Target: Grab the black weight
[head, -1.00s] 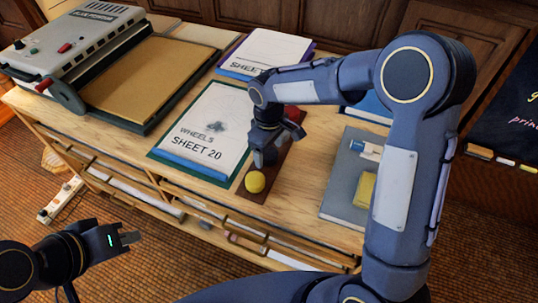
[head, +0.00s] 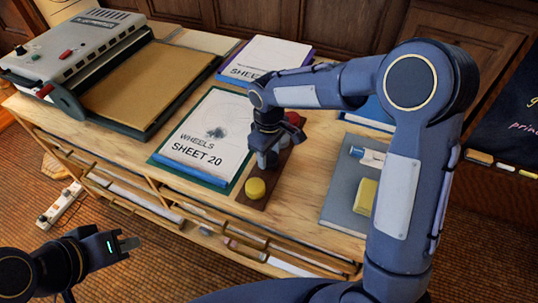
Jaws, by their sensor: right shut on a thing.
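My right gripper (head: 267,160) reaches down over the brown strip (head: 271,191) on the desk, between a yellow weight (head: 255,188) in front and a red weight (head: 293,118) behind. It is shut on a dark thing, which I take to be the black weight; the fingers hide most of it. I cannot tell if it touches the strip. My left gripper (head: 130,243) is low at the left, in front of the desk, away from the weights. Its jaw gap is too small to judge.
The sheet stack marked "WHEELS SHEET 20" (head: 200,150) lies left of the strip. A grey board (head: 341,192) with a yellow block (head: 366,197) lies to the right. A machine (head: 75,45) stands at the back left. Another sheet stack (head: 265,55) lies behind.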

